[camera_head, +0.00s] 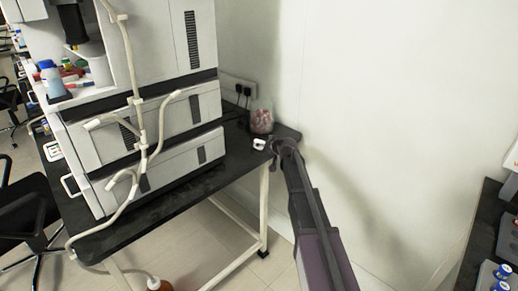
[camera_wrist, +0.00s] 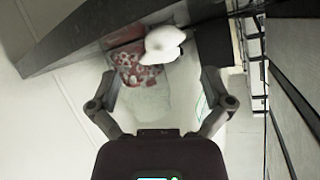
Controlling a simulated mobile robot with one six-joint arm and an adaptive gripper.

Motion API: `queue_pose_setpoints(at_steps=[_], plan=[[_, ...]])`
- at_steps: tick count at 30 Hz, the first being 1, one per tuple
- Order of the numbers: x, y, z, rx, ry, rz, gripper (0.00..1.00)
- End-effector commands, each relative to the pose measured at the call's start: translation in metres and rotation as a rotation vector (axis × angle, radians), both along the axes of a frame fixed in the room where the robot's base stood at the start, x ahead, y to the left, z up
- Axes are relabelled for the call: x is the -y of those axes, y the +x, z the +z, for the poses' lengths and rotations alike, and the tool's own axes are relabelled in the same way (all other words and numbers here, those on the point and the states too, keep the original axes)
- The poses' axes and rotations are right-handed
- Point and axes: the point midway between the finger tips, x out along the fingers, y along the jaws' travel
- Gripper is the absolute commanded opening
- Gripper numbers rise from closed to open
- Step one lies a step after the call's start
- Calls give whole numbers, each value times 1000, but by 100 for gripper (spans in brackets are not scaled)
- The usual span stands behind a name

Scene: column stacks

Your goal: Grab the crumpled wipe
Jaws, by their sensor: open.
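The crumpled wipe (camera_head: 259,144) is a small white lump on the dark bench top, near its right end and in front of a clear jar. It also shows in the wrist view as a white rounded lump (camera_wrist: 163,42), near the top middle. My gripper (camera_head: 276,146) is just to the right of the wipe in the head view. In the wrist view my gripper (camera_wrist: 160,82) has its two fingers spread wide with nothing held between them. The wipe lies beyond the fingertips, between their lines and apart from them.
The clear jar (camera_head: 261,118) with reddish contents stands right behind the wipe; it shows in the wrist view (camera_wrist: 130,68) too. Stacked grey instruments (camera_head: 150,145) with tubing stand to the left. A wall with plugged sockets (camera_head: 238,88) is behind. Another dark bench is at far right.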

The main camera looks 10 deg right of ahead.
Motion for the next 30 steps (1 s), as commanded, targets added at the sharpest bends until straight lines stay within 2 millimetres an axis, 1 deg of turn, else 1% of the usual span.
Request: queue_pose_setpoints(at_steps=[14, 17, 25, 30], plan=[[-2, 5, -2, 0, -1, 0, 100], [-4, 11, -5, 0, -1, 0, 100], [-13, 38, -18, 0, 0, 0, 100], [-16, 47, -22, 0, 0, 0, 100]])
